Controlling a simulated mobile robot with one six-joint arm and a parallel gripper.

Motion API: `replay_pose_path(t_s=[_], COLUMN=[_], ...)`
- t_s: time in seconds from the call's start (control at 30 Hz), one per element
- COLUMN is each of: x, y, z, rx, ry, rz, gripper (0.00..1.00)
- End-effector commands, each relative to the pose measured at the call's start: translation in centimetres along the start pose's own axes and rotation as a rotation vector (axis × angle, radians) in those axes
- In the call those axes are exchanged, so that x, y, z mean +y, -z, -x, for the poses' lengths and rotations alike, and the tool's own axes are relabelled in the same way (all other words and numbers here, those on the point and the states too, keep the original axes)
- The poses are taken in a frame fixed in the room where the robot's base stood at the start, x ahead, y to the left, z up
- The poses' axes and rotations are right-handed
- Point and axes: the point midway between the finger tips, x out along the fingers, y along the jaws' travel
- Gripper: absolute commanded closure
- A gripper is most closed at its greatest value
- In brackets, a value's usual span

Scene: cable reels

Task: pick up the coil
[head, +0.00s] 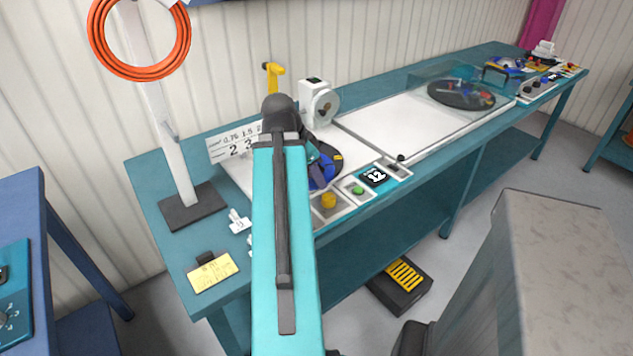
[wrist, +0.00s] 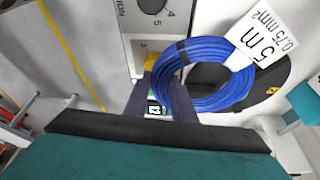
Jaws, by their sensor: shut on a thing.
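A blue cable coil (wrist: 185,98) with black ties is in the middle of the wrist view. A white tag (wrist: 265,32) reading "5 m 0.75 mm²" is at its upper right. My gripper (wrist: 166,82) has its dark fingers closed on the near left part of the coil's ring. A black disc (wrist: 270,88) lies behind the coil; whether they touch is unclear. In the head view the coil (head: 319,181) shows as a small blue patch at my gripper (head: 318,163), partly hidden by my arm.
The teal bench (head: 158,215) carries a panel with a yellow button (head: 328,200) and a green button (head: 358,189). A white post holds an orange coil (head: 140,73) at left. A clear cover (head: 440,75) stands farther right. A black pedal (head: 400,287) is on the floor.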

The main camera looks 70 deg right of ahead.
Motion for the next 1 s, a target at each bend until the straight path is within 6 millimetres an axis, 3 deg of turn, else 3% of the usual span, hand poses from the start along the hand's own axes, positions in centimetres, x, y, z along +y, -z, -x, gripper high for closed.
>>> replay_pose_path(t_s=[1.0], x=[1.5], y=[-0.7], z=[0.4], rx=[0.0], ry=[0.001], rz=[-0.002], gripper=[1.0])
